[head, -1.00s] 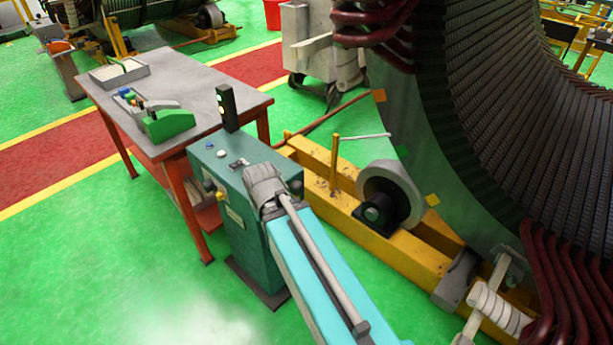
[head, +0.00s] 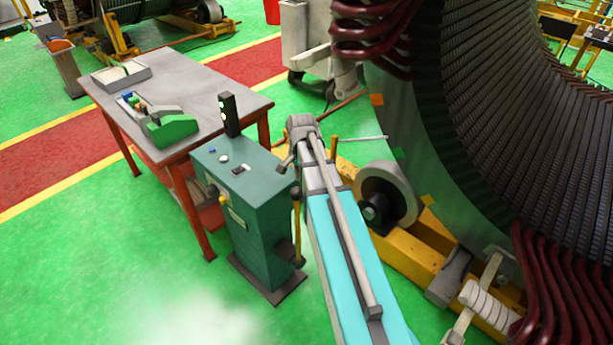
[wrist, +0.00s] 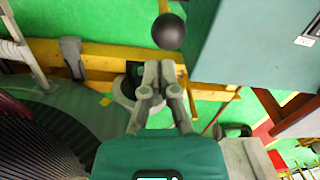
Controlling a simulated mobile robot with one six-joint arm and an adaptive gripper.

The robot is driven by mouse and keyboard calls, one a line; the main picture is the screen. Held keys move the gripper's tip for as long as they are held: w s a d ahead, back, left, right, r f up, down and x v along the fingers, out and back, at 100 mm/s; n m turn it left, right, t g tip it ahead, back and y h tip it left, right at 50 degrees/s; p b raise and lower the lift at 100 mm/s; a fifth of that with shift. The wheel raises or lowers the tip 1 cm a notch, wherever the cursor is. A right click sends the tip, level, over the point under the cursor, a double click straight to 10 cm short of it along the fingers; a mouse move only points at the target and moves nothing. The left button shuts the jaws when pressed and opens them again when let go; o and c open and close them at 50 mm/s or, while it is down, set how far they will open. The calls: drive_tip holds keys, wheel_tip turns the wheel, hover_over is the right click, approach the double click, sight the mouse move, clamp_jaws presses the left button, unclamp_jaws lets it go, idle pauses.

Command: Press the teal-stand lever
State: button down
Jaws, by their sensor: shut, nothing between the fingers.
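The teal stand (head: 245,200) stands on the green floor, left of my arm in the head view. Its lever (head: 297,230) is a yellow rod with a dark knob on the stand's right side. In the wrist view the lever's black ball knob (wrist: 168,32) shows just beyond my fingertips, beside the stand's teal top (wrist: 245,50). My gripper (wrist: 159,68) is shut and empty, with a gap in the picture between the fingertips and the knob. In the head view, my arm's end is close to the stand's right edge; the fingers are hard to make out there.
A grey-topped table (head: 190,75) with a green device (head: 170,128) stands behind the stand. The large stator (head: 480,150) and yellow rails (head: 405,260) with a grey roller (head: 388,195) lie close on the right. The floor in front of the stand is clear.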

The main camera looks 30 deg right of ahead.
drive_tip(key=w+d+r+m+p, duration=0.1)
drive_tip(key=w+d+r+m, duration=0.1)
drive_tip(key=d, duration=0.5)
drive_tip(key=w+m, duration=0.1)
drive_tip(key=m, duration=0.1)
drive_tip(key=shift+d+r+m+p, duration=0.3)
drive_tip(key=shift+d+r+p, duration=0.05)
drive_tip(key=shift+d+r, duration=0.05)
drive_tip(key=shift+f, duration=0.15)
drive_tip(key=a+f+b, duration=0.4)
drive_tip(key=f+b, duration=0.6)
drive_tip(key=shift+s+a+f+b, duration=0.25)
drive_tip(key=shift+b, duration=0.1)
idle(0.4)
